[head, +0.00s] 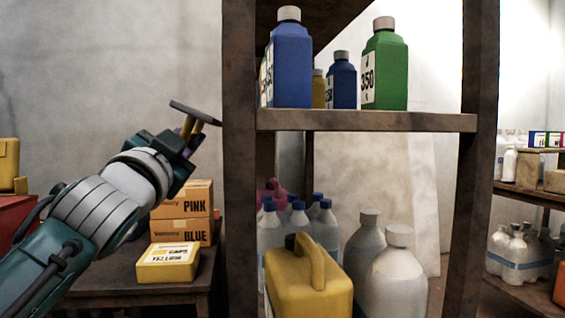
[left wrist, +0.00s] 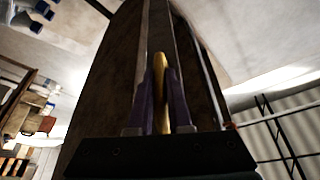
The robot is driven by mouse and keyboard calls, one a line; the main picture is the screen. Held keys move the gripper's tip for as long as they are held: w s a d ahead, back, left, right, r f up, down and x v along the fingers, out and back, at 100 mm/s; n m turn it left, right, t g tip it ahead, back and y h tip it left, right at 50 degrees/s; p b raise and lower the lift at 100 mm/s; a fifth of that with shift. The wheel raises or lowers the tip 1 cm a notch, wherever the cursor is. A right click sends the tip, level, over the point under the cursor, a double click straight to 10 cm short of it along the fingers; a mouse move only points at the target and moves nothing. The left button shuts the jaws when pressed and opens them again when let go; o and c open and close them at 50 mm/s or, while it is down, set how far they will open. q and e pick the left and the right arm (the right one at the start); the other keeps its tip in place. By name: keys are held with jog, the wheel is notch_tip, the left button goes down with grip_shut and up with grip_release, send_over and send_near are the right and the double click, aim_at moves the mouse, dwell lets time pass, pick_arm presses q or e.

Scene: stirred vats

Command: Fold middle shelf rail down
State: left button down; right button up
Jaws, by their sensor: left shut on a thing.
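My left gripper (head: 189,127) is raised left of the shelf's left upright, apart from it in the head view. A narrow yellow piece (left wrist: 161,90) stands between its purple fingers in the left wrist view, and the gripper is shut on it. In the head view a dark flat bar (head: 195,112) lies across the fingertips, with yellow parts below it. I cannot tell whether this is the middle shelf rail. The shelf board (head: 365,121) bears blue and green bottles. No separate rail can be made out along its front edge. My right gripper is out of view.
The dark left upright (head: 240,160) stands close right of my left gripper. A yellow canister (head: 310,285) and pale jugs (head: 398,275) stand below the board. Cardboard boxes (head: 182,200) and a yellow box (head: 168,262) sit on a low table. The wall space above is free.

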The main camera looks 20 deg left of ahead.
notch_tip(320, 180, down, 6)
jog(key=b, duration=0.5)
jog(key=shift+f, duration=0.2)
pick_arm(q)
jog(key=shift+w+d+f+n+y+b, duration=0.1)
jog(key=shift+d+f+n+y+b, duration=0.3)
jog(key=shift+n, duration=0.65)
jog(key=shift+w+a+f+n+y+b, duration=0.15)
jog(key=shift+n+y, duration=0.45)
jog(key=shift+n, duration=0.5)
jog(key=shift+w+d+f+n+y+b, duration=0.1)
jog(key=shift+d+f+n+y, duration=0.3)
jog(key=shift+n, duration=0.65)
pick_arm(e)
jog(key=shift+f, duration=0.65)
pick_arm(q)
jog(key=shift+a+r, duration=0.15)
jog(key=c, duration=0.8)
grip_release()
jog(key=shift+y, duration=0.3)
jog(key=shift+c, duration=0.2)
jog(key=shift+s, duration=0.15)
